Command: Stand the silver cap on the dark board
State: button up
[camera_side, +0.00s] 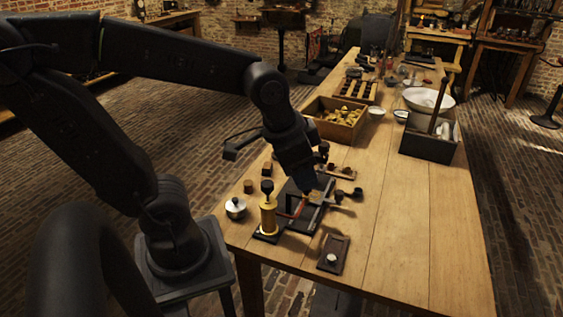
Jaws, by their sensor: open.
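A small dark board (338,243) lies near the front edge of the wooden table. A small pale, silvery round piece (332,259) sits on its near end; it looks like a cap, but is too small to be sure. A rounded silver piece with a dark knob (235,208) stands at the table's left edge. My gripper (308,192) is open and points down over a dark frame, up and left of the dark board and apart from it. Its fingertips are hard to make out against the dark parts, and I see nothing held.
A brass cylinder with a black knob (268,215) stands left of the dark board. A dark frame (312,215) lies under my gripper. A wooden box of yellowish pieces (325,128) and a dark crate (415,146) stand farther back. The table's right front is clear.

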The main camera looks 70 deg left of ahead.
jog(key=shift+s+a+r+n+t, duration=0.1)
jog(key=shift+s+r+n+t, duration=0.25)
jog(key=shift+s, duration=0.35)
jog(key=shift+s+d+r+n+t, duration=0.1)
jog(key=shift+s+r+n, duration=0.3)
jog(key=shift+s, duration=0.25)
jog(key=shift+s+a+r+n+t, duration=0.1)
jog(key=shift+s+r+n+t, duration=0.25)
jog(key=shift+s, duration=0.35)
